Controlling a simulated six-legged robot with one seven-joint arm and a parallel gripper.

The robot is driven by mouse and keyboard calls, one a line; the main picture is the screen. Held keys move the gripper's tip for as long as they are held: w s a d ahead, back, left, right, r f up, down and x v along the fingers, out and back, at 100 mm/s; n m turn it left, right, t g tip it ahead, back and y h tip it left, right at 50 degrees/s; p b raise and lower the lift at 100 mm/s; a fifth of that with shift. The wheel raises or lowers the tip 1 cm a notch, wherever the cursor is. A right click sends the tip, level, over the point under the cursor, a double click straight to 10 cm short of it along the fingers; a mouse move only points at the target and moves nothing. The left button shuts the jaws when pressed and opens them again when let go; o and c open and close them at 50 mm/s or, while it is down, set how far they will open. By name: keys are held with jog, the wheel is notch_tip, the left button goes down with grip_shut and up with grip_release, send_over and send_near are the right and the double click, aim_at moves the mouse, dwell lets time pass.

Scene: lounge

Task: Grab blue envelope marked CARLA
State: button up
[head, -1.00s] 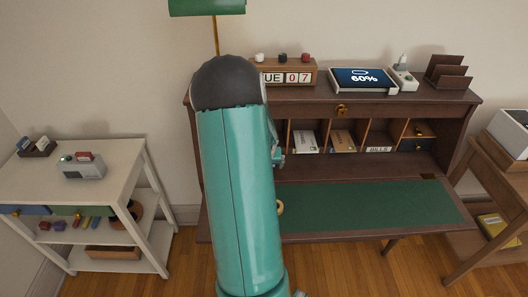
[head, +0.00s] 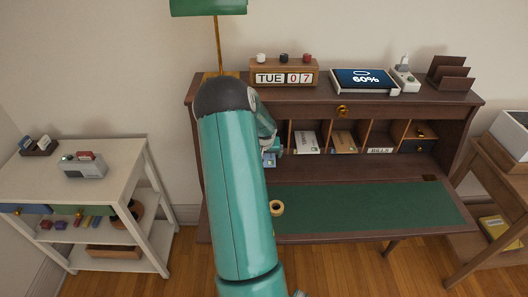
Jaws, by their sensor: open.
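My arm covers the left part of the wooden desk (head: 325,106). My gripper (head: 275,151) shows only partly past the arm, at the left pigeonholes, and is open. A small blue item (head: 269,160) shows just below it, mostly hidden by my arm. It may be the blue envelope, but no name can be read on it. A white envelope (head: 307,142) stands in the pigeonhole to the right of my gripper. A brown envelope (head: 343,142) stands in the one after that.
A tape roll (head: 277,208) lies on the green desk mat (head: 370,207), which is otherwise clear. A flip calendar (head: 284,73), a tablet (head: 364,80) and a letter rack (head: 450,74) stand on top. A white cart (head: 110,165) stands at left.

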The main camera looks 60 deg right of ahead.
jog(key=c, duration=0.9)
jog(key=shift+a+r, duration=0.1)
